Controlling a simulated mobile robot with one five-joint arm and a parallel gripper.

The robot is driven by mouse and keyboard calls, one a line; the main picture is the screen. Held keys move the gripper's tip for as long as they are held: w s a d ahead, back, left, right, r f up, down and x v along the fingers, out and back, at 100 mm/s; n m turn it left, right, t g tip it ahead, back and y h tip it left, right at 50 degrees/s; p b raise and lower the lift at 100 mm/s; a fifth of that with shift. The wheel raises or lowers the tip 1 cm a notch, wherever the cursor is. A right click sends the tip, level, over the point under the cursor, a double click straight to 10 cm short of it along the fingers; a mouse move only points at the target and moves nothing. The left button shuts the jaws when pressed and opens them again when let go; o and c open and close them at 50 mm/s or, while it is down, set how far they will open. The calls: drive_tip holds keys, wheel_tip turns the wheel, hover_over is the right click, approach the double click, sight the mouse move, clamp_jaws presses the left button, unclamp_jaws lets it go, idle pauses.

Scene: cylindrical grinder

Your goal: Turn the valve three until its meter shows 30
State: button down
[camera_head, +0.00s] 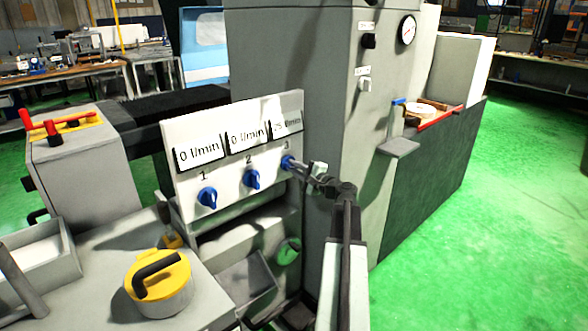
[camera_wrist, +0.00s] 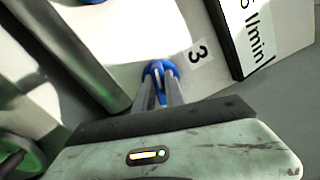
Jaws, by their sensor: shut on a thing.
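A white panel (camera_head: 236,178) on the machine carries three blue valves under three meters. Valve three (camera_head: 287,162) is the rightmost, below the number 3. Its meter (camera_head: 287,123) is partly in shadow and seems to read about 25 l/min, but the first digits are hard to make out. The meters of valve one (camera_head: 207,197) and valve two (camera_head: 251,179) read 0 l/min. My gripper (camera_head: 296,163) reaches the panel from the right and is shut on valve three. In the wrist view, both fingers close around the blue knob (camera_wrist: 158,70); the meter is cut off there.
A yellow-lidded pot (camera_head: 160,283) with a dark handle stands on the grey bench at lower left. The tall grey machine cabinet (camera_head: 285,60) rises behind the panel. Open green floor (camera_head: 475,235) lies to the right.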

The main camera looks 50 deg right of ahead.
drive_tip(key=n, duration=0.4)
drive_tip(key=shift+a+f+n, duration=0.1)
drive_tip(key=shift+n, duration=0.3)
idle(0.4)
drive_tip(key=c, duration=1.4)
unclamp_jaws()
drive_tip(key=s, duration=0.7)
drive_tip(key=shift+s+a, duration=0.25)
drive_tip(key=shift+s, duration=0.1)
